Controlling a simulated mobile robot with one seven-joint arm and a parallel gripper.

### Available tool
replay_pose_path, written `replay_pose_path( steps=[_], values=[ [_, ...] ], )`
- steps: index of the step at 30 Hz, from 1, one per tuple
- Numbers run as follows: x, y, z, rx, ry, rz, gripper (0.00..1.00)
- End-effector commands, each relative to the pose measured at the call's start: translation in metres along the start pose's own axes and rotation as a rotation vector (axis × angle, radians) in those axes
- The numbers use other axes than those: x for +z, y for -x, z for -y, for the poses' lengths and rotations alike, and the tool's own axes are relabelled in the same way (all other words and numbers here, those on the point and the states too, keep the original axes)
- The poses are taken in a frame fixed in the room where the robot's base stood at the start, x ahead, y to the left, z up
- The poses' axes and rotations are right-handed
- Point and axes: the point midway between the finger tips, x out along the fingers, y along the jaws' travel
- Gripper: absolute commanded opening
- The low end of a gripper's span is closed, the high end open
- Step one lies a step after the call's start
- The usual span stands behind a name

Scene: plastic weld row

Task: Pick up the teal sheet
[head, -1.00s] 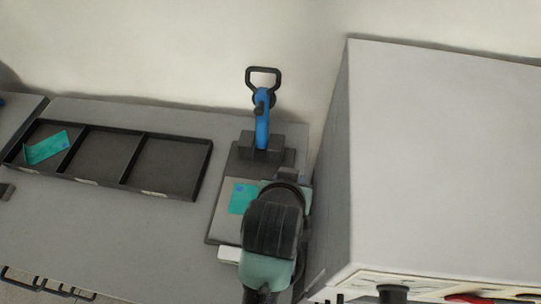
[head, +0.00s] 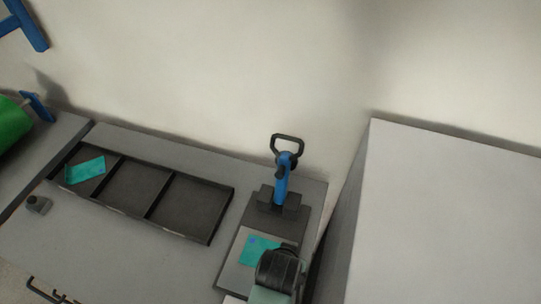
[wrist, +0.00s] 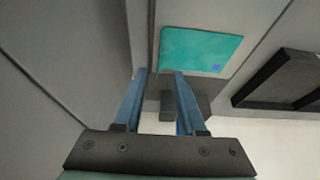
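One teal sheet (head: 262,251) with a small blue mark lies flat on the grey plate of the press, partly covered by my arm in the head view. It also shows in the wrist view (wrist: 200,50), just beyond and to the right of my fingertips. A second teal sheet (head: 85,170) lies in the left compartment of the black tray (head: 208,242). My gripper (wrist: 160,73) is open, its two blue fingers apart with no sheet between them. In the head view my arm hides the fingers.
A press with a blue lever (head: 282,180) and black handle stands behind the plate. A large grey box (head: 455,220) rises close on the right. A small dark grey object (head: 39,204) stands left of the tray. The table in front of the tray is clear.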

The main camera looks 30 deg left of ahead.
Motion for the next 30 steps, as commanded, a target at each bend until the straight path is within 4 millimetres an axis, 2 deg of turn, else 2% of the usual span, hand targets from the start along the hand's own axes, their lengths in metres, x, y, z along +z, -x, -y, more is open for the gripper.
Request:
replay_pose_path(
  steps=[5, 15, 25, 26, 30],
  values=[
    [0.001, -0.009, 0.0, 0.0, 0.0, 0.001, 0.4],
    [0.003, -0.049, -0.002, 0.001, 0.001, 0.001, 0.4],
    [0.003, -0.054, -0.002, 0.0, 0.0, -0.001, 0.4],
    [0.003, -0.054, -0.002, 0.0, 0.0, -0.001, 0.38],
    [0.003, -0.054, -0.002, 0.0, 0.0, -0.001, 0.13]
  ],
)
